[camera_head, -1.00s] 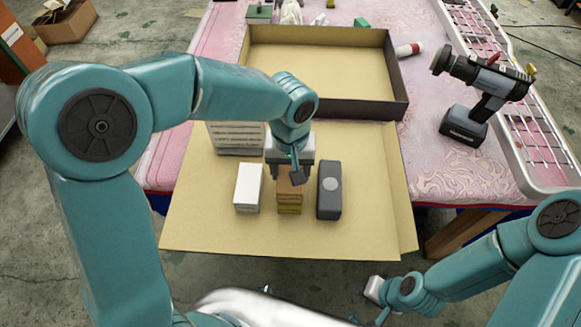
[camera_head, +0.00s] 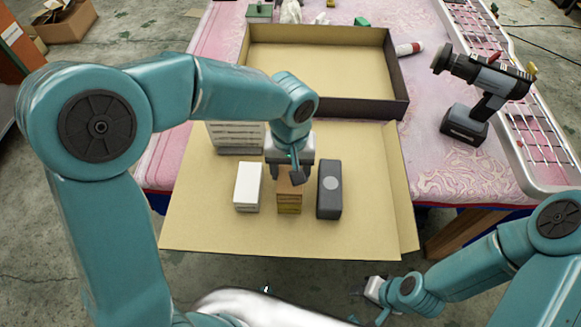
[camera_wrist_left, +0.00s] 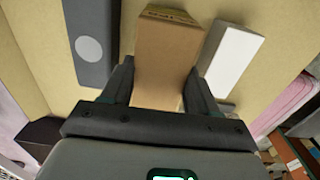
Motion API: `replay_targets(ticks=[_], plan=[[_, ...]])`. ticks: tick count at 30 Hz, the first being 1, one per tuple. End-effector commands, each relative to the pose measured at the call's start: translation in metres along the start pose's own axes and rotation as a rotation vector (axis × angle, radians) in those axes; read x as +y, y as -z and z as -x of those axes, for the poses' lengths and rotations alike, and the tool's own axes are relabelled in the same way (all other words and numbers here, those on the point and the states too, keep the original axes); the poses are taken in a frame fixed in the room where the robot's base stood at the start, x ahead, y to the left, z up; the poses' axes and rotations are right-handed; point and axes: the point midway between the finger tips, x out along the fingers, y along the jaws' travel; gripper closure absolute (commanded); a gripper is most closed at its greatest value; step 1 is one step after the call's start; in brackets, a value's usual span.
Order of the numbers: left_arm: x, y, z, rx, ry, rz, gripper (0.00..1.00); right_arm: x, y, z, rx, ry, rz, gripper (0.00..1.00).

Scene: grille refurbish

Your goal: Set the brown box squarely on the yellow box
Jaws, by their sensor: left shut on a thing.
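The brown box (camera_head: 289,187) is in my left gripper (camera_head: 290,173), directly above the yellow box (camera_head: 289,208) in the head view. Their sides look closely lined up, and no clear gap shows between them. In the left wrist view the brown box (camera_wrist_left: 167,62) sits between the two fingers of the left gripper (camera_wrist_left: 158,85). Only a thin edge of the yellow box (camera_wrist_left: 170,13) shows past its far end; the rest is hidden. My right gripper (camera_head: 374,289) is low at the bottom of the head view, away from the boxes, and its jaws are unclear.
A white box (camera_head: 248,187) stands close on the left and a dark grey box (camera_head: 329,190) close on the right. A larger box with printed lines (camera_head: 236,138) is behind. An open tray (camera_head: 398,105) lies beyond; a drill (camera_head: 480,95) stands at right. The front cardboard is clear.

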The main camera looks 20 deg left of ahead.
Motion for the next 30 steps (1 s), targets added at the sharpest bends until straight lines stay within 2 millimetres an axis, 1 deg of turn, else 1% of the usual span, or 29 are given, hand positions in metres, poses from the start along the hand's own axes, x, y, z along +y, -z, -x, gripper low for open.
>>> replay_targets(ticks=[15,16,17,18,19,25,26,27,30], plan=[[0.0,0.0001,-0.0028,0.001,0.0,0.0,0.75,0.001,0.0,-0.0028,0.0,0.0,0.0,0.57],[0.0,0.0001,-0.0027,0.001,0.0,0.0,0.38,0.001,0.0,-0.0027,0.0,0.0,0.0,0.57],[0.0,0.0001,-0.0023,0.001,0.0,0.0,0.28,0.0008,0.0,-0.0023,0.0,0.0,0.0,0.57],[0.0,0.0001,-0.0023,0.0,0.0,0.0,0.15,0.0008,0.0,-0.0023,0.0,0.0,0.0,0.57],[0.0,0.0001,-0.0023,0.0,0.0,0.0,0.11,0.0008,0.0,-0.0023,0.0,0.0,0.0,0.57],[0.0,0.0,-0.0024,0.0,0.0,0.0,0.11,0.0008,0.0001,-0.0023,0.0,0.0,0.0,0.57],[-0.0001,-0.0001,-0.0026,0.0,0.0,0.0,0.01,0.0008,0.0,-0.0023,0.0,0.0,0.0,0.57],[-0.0001,-0.0001,-0.0027,0.0,0.0,0.0,0.0,0.0008,0.0,-0.0023,0.0,0.0,0.0,0.57],[0.0,-0.0001,-0.0026,0.0,0.0,0.0,0.0,0.0008,0.0,-0.0023,0.0,0.0,0.0,0.57]])
